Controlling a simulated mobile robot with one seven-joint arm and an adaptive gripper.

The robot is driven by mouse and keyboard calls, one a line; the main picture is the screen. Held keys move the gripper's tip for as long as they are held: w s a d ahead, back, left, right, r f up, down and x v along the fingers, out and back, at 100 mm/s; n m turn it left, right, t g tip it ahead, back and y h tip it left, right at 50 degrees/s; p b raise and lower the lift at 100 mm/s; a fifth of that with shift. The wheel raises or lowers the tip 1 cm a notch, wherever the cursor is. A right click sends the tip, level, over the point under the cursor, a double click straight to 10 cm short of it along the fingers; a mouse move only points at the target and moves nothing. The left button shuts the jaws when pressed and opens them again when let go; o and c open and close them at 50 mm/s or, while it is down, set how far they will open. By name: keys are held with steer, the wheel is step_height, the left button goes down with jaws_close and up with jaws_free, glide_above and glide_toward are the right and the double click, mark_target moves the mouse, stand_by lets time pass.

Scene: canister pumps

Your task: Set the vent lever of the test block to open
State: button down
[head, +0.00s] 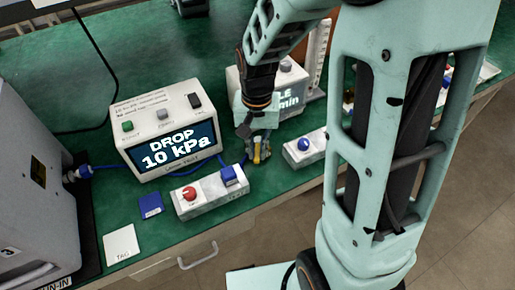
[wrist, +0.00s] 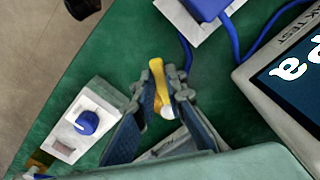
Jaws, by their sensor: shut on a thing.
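My gripper (head: 261,152) is low over the green bench, its fingers closed around a narrow yellow lever-like piece. In the wrist view the yellow piece (wrist: 160,88) stands between the fingertips of my gripper (wrist: 163,90). A pale part below it is mostly hidden by the fingers, so I cannot tell the lever's setting. A white block (head: 207,199) with a red knob (head: 189,193) and a blue cap (head: 232,174) sits left of the gripper. Another white block (head: 302,155) with a blue knob (head: 304,144) sits to its right; that knob (wrist: 87,122) also shows in the wrist view.
A tester box (head: 160,125) with a display reading "DROP 10 kPa" stands behind left. A second display box (head: 287,85) is behind my gripper. A blue hose (head: 188,170) runs along the bench. A blue piece (head: 150,205) and a white tag card (head: 121,244) lie at the front left.

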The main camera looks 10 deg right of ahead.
mark_target(257, 154)
steer(key=c, duration=2)
jaws_free()
steer(key=shift+o, duration=0.2)
step_height(257, 154, up, 12)
